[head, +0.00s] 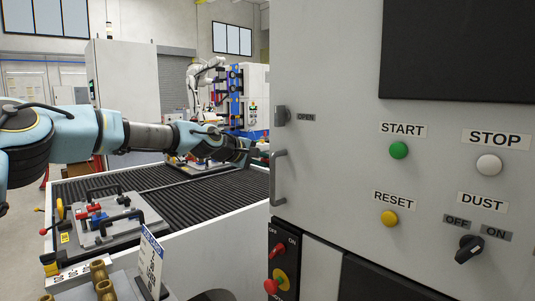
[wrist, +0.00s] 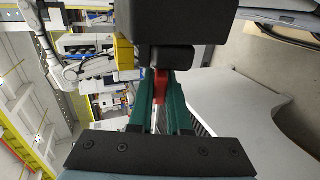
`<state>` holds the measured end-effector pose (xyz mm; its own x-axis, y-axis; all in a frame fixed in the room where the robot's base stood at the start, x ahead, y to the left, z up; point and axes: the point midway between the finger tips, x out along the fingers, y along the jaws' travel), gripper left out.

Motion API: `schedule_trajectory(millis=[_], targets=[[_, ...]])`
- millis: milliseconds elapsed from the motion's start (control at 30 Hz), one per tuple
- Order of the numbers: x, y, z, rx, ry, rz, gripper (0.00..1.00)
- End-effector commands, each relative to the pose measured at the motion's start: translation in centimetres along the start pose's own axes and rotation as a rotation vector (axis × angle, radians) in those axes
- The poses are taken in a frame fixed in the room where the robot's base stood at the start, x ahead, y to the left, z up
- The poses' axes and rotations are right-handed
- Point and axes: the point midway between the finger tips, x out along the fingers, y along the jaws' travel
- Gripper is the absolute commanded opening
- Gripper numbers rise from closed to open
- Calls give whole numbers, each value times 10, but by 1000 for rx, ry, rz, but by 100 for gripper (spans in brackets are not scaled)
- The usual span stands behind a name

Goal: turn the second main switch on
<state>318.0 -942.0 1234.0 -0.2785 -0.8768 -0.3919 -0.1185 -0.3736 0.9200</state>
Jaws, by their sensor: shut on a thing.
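In the wrist view, my gripper (wrist: 160,88) has its two green fingers closed on a red handle (wrist: 160,84), which shows as a narrow strip between them. A black block (wrist: 175,18) stands directly beyond the fingertips and hides part of the handle's surroundings. In the head view, my gripper (head: 257,153) reaches the left edge of the big grey cabinet (head: 330,170); what it holds is hidden there. A red switch (head: 277,249) with OFF and ON labels is low on the cabinet's front, apart from my gripper. The ON or OFF position of the gripped handle cannot be read.
A black ribbed conveyor (head: 150,184) with a fixture plate (head: 105,222) lies below my arm. The cabinet door has a grey pull handle (head: 278,178) close to my gripper. A yellow and red emergency knob (head: 271,286) sits lower down. A DUST knob (head: 469,248) is at right.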

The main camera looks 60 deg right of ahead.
Motion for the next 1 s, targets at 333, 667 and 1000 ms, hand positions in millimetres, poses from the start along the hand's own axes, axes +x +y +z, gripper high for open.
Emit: schedule_trajectory(millis=[333, 667, 1000], targets=[[0, 8, 0, 3, 3, -194, 0], [1, 7, 0, 0, 2, -256, 0], [1, 7, -1, 0, 2, -257, 17]])
